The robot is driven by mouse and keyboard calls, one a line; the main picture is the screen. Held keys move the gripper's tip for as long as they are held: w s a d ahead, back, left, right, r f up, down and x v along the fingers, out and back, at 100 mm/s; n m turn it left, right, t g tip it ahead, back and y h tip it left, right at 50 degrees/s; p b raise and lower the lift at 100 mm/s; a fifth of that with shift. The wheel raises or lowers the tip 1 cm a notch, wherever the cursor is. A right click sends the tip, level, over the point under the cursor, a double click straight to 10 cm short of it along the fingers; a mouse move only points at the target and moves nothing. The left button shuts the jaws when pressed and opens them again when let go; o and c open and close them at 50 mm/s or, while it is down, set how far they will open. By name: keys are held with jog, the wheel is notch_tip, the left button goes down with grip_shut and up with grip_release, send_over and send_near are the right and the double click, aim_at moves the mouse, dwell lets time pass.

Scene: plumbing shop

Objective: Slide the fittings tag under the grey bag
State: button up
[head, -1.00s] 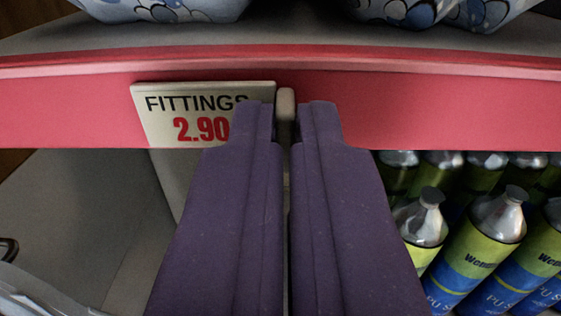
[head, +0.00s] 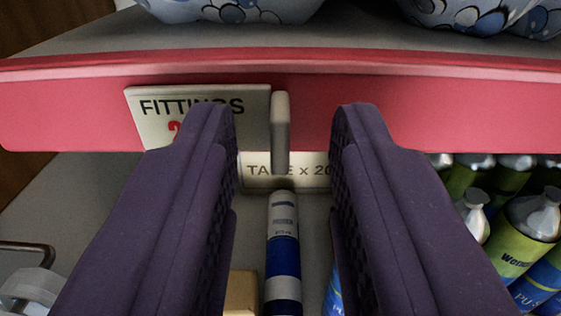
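The fittings tag (head: 150,120) is a cream plate on the red shelf rail, left of centre, with "FITTINGS" in black and a red price. My left finger hides part of the price. A grey upright tab (head: 281,130) stands at its right edge. My gripper (head: 283,125) is open, its purple fingers on either side of the tab and clear of it. The bottoms of pale bags with blue and grey circles show above the rail: one at upper left (head: 230,10) and others at upper right (head: 470,15). I cannot tell which, if any, is the grey bag.
A "TAPE x 20" label (head: 255,172) shows below the rail behind my fingers. A blue-and-white tube (head: 284,260) stands below it. Several green and blue bottles (head: 525,235) fill the lower right. A dark bent bar (head: 28,247) is at lower left. The rail left of the tag is bare.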

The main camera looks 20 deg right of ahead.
jog(key=shift+s, duration=0.1)
jog(key=v, duration=0.7)
jog(key=shift+s+a+b, duration=0.2)
jog(key=shift+s+b, duration=0.1)
jog(key=shift+b, duration=0.1)
jog(key=s+a+r+n+y+b, duration=0.1)
jog(key=s+a+r+y+b, duration=0.1)
jog(key=s+r+b, duration=0.2)
jog(key=s+a+r+n+y+b, duration=0.1)
jog(key=s+r+b, duration=0.4)
jog(key=s+b, duration=0.5)
jog(key=s+a+r+n+y+b, duration=0.2)
jog(key=s+r+n+y+b, duration=0.1)
jog(key=s, duration=0.8)
notch_tip(320, 180, up, 2)
jog(key=y+b, duration=0.1)
jog(key=b, duration=0.2)
jog(key=shift+a+g+y+b, duration=0.35)
jog(key=shift+g+y+b, duration=0.05)
jog(key=shift+s, duration=0.1)
